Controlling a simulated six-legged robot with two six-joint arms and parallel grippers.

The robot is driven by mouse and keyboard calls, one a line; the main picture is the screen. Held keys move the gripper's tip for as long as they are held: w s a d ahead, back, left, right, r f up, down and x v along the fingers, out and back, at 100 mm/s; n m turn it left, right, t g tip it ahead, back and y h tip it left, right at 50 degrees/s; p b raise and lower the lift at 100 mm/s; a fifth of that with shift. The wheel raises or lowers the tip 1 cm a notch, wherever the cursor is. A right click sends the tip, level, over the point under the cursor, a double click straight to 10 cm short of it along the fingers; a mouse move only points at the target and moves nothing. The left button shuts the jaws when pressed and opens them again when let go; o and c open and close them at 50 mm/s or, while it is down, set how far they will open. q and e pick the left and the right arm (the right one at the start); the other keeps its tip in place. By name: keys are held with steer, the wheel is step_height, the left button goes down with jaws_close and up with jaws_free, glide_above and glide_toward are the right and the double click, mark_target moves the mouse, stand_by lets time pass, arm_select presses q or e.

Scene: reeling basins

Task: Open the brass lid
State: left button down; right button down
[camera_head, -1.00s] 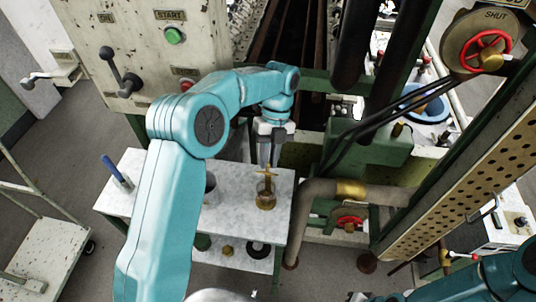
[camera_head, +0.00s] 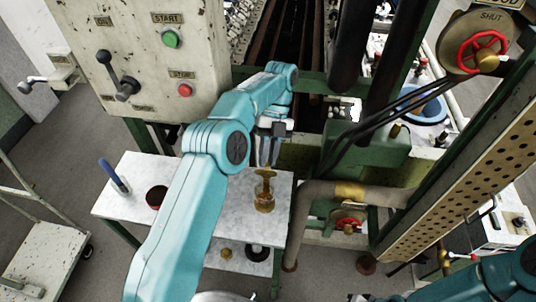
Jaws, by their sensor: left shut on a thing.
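The brass lid (camera_head: 265,174) has a T-shaped handle and sits on a brass-coloured round vessel (camera_head: 265,202) on the marbled table, to the right of my arm. My left gripper (camera_head: 269,163) points down at it from above, its fingertips at the handle. Its jaws are shut on the lid's handle, though the contact is small and hard to make out. I cannot see a gap between the lid and the vessel. My right arm (camera_head: 500,278) lies at the bottom right; its gripper is at most a sliver at the bottom edge.
A dark-red-filled cup (camera_head: 157,196) and a blue-handled tool (camera_head: 112,174) stand on the table (camera_head: 130,210). A control panel (camera_head: 145,60) is behind left. A thick pipe (camera_head: 310,210) and a green machine (camera_head: 375,145) stand close on the right.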

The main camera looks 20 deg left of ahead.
arm_select(q)
steer(key=c, duration=1.1)
jaws_free()
steer(key=shift+o, duration=0.2)
steer(key=shift+s+r, duration=0.1)
